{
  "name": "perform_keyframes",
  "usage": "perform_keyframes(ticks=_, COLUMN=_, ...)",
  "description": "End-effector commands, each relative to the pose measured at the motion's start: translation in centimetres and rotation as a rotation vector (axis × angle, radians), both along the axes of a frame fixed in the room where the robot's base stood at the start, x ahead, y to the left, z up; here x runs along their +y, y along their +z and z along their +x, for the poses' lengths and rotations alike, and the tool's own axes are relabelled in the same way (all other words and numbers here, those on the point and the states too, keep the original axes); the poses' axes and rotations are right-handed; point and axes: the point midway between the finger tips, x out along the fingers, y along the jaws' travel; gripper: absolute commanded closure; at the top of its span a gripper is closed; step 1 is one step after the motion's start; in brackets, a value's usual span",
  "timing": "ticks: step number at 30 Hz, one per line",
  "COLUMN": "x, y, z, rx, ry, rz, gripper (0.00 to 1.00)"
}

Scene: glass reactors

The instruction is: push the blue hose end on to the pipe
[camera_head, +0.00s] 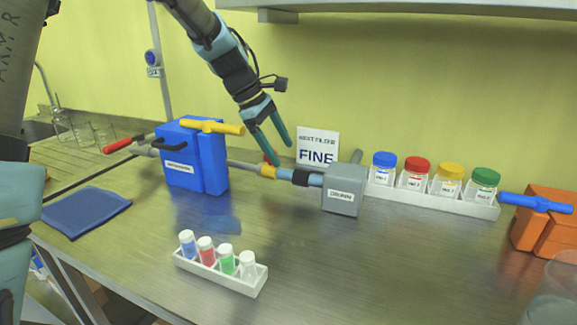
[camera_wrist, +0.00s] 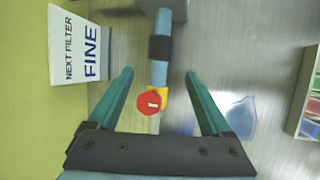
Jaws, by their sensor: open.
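A light blue hose section (camera_head: 285,174) with a black band (camera_head: 300,177) runs between a yellow collar (camera_head: 268,171) and the grey box (camera_head: 341,202). A grey pipe (camera_head: 242,165) comes from the blue box (camera_head: 181,174) to the collar. I cannot tell whether the hose end is seated. My gripper (camera_head: 281,153) is open and empty above the collar and hose. In the wrist view, the hose (camera_wrist: 160,73) appears between the spread fingers, with a red round knob (camera_wrist: 149,104) over the yellow collar (camera_wrist: 158,95).
A "NEXT FILTER FINE" sign (camera_head: 317,148) stands behind the hose. A white rack (camera_head: 430,195) of capped jars is at right, near an orange box (camera_head: 548,222). A small vial rack (camera_head: 220,272) stands in front. A blue cloth (camera_head: 86,211) lies at left. The middle bench is clear.

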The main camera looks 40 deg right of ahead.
Motion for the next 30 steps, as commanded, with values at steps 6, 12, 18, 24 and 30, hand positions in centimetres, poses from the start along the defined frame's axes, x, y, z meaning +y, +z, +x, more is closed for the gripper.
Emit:
perform_keyframes(ticks=6, x=1.0, y=2.2, z=0.5, rx=0.0, ry=-0.001, rz=0.0, gripper=0.17)
perform_keyframes(ticks=12, x=1.2, y=2.7, z=0.5, rx=0.001, ry=-0.001, rz=0.0, gripper=0.17)
perform_keyframes(ticks=18, x=1.2, y=2.6, z=0.5, rx=0.001, ry=-0.001, rz=0.0, gripper=0.17)
perform_keyframes(ticks=24, x=1.2, y=2.6, z=0.5, rx=0.001, ry=-0.001, rz=0.0, gripper=0.17)
perform_keyframes(ticks=30, x=1.2, y=2.6, z=0.5, rx=0.001, ry=-0.001, rz=0.0, gripper=0.17)
